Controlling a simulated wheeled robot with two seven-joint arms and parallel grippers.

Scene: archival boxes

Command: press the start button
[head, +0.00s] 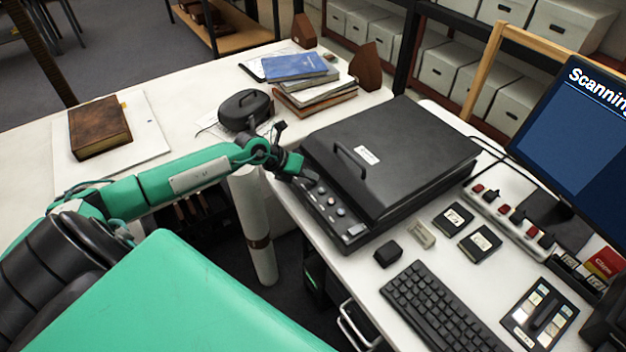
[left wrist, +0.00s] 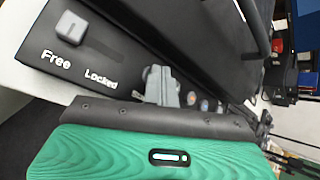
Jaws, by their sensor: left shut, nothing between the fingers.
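The black scanner (head: 400,150) stands on the white desk with its lid down. Its control panel (head: 330,208) runs along the left side with several small round buttons; which one is start cannot be read. My left gripper (head: 307,178) is shut and empty, with its tips at the far end of the panel, over or touching it. In the left wrist view the fingertips (left wrist: 162,84) cover part of the panel, and a few round buttons (left wrist: 204,104) show just beyond them. Contact with a button cannot be told. My right gripper is out of view.
The monitor (head: 585,130) shows "Scanning". The wrist view shows a grey slider knob (left wrist: 72,30) by "Free" and "Locked" labels. A keyboard (head: 440,305) and a small black box (head: 388,254) lie in front of the scanner. A black case (head: 243,108) stands behind my left wrist.

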